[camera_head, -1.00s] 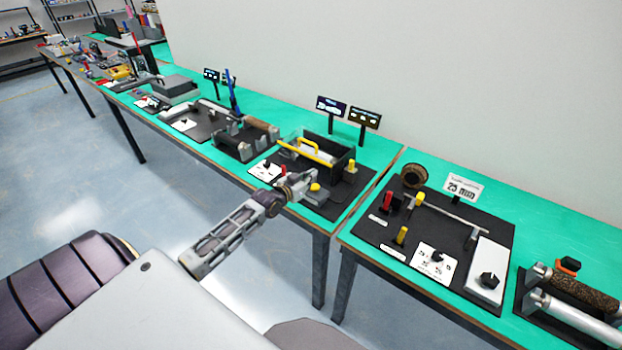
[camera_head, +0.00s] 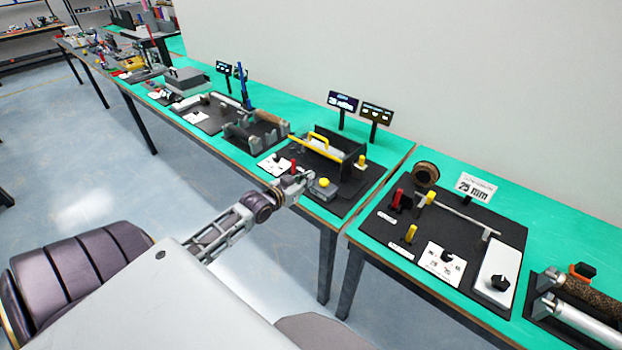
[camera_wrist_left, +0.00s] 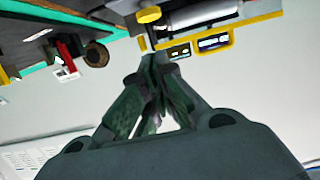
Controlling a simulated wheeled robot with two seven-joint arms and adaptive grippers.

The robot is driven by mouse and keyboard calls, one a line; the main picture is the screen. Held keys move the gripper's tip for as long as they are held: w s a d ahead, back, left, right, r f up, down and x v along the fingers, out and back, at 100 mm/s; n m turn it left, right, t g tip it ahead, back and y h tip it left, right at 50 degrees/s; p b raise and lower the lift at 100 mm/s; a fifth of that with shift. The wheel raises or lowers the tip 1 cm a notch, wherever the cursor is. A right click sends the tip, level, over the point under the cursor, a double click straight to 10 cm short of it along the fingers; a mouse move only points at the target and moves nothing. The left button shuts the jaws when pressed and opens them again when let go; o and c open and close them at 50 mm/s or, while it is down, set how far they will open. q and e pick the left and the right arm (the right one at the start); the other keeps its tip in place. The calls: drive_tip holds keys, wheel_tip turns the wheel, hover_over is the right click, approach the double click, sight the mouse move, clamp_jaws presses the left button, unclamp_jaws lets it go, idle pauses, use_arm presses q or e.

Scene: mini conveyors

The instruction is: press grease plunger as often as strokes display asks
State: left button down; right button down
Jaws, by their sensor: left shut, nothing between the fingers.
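A yellow round button (camera_head: 324,183) on a small grey block sits at the front of a black station board; it looks like the grease plunger. My left gripper (camera_head: 308,177) is shut and empty, just left of the button in the picture; I cannot tell whether they touch. In the left wrist view the closed fingertips (camera_wrist_left: 154,62) point toward the station, and a yellow round part (camera_wrist_left: 148,14) shows beyond them. Two small dark displays, left (camera_head: 343,101) and right (camera_head: 376,113), stand behind the station; their text is too small to read. My right gripper is not in view.
A neighbouring board with a "25 mm" sign (camera_head: 476,187) lies to the right, past a gap between tables.

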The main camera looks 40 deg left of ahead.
use_arm(q)
drive_tip(key=shift+v, duration=0.95)
idle(0.6)
